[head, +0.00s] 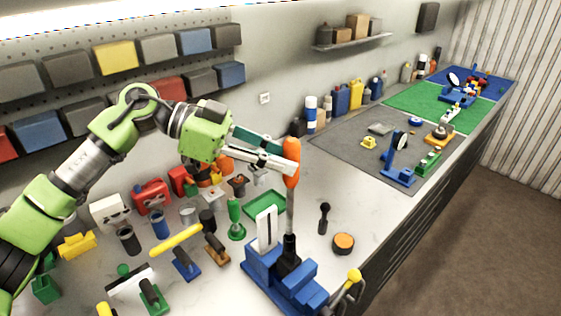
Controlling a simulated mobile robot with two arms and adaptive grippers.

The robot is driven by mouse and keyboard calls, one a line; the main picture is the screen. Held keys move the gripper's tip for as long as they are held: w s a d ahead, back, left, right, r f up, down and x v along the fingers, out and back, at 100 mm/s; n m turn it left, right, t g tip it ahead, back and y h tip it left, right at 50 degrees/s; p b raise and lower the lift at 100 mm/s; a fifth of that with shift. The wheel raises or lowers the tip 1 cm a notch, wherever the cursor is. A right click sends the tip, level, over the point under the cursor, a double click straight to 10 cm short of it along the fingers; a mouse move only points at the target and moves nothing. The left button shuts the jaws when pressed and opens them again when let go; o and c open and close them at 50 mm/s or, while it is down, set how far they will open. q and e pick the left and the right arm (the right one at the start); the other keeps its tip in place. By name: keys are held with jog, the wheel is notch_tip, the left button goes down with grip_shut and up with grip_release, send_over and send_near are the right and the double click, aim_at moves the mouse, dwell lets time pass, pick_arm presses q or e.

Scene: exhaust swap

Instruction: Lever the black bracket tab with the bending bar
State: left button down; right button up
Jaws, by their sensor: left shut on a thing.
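My left gripper (287,160) is shut on the orange handle (292,148) of the bending bar. The bar's grey shaft (290,212) points down, nearly upright. Its lower end meets the black bracket tab (289,253) on top of the blue vise (270,272). I cannot tell whether the bar's end is around the tab or only against it. A white upright plate (267,229) with a dark slot stands at the back of the vise. My right gripper is not in view.
Several tools, a green tray (265,204) and red boxes (152,196) crowd the bench left of and behind the vise. A dark knobbed tool (323,217) and an orange-topped disc (343,242) lie to the right. A yellow-ended vise handle (352,278) sticks out at the front edge.

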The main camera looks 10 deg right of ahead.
pick_arm(q)
jog(key=shift+r, duration=0.3)
notch_tip(320, 180, up, 6)
dwell(0.8)
